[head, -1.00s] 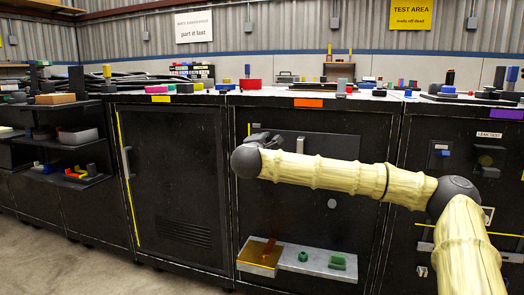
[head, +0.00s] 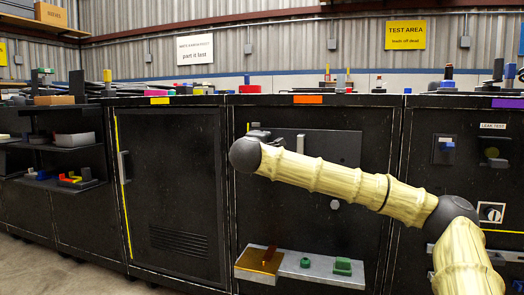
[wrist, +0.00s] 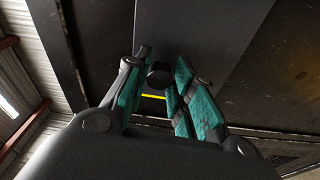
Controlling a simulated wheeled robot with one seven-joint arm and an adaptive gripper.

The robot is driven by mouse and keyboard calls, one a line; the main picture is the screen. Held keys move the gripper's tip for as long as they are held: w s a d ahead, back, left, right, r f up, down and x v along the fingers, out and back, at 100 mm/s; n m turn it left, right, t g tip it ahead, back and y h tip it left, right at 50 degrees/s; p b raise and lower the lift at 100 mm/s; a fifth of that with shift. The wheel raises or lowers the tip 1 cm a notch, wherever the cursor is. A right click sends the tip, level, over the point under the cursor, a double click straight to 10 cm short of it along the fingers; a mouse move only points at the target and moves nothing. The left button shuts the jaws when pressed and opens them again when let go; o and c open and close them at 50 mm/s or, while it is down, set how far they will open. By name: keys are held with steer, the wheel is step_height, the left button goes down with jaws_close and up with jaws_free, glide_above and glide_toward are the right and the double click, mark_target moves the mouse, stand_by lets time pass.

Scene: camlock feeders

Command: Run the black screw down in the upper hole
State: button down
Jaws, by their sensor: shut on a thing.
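In the head view my gripper (head: 260,135) is at the upper left of a dark plate (head: 342,148) on the black cabinet front. It is small and dark there, partly behind my wrist joint. In the wrist view the teal-padded fingers of my gripper (wrist: 158,88) are closed around a small dark round thing, taken to be the black screw (wrist: 158,76). Its tip and the upper hole are hidden, so I cannot tell whether the screw is in the hole. The plate also shows in the wrist view (wrist: 205,28), close beyond the fingers.
A light upright bar (head: 300,143) stands out beside my gripper. Below, a grey shelf (head: 318,270) carries a copper-coloured piece (head: 258,261) and green blocks (head: 342,266). My forearm crosses in front of the cabinet. A tall black door (head: 172,190) is at left.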

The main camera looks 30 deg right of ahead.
steer(key=shift+a+f, duration=0.25)
steer(key=shift+f, duration=0.15)
steer(key=b, duration=0.3)
steer(key=shift+f+m, duration=0.2)
steer(key=shift+m, duration=0.2)
steer(key=shift+b, duration=0.75)
steer(key=shift+w+a+r+m+p, duration=0.1)
steer(key=shift+r+m+p, duration=0.2)
steer(key=shift+m, duration=1)
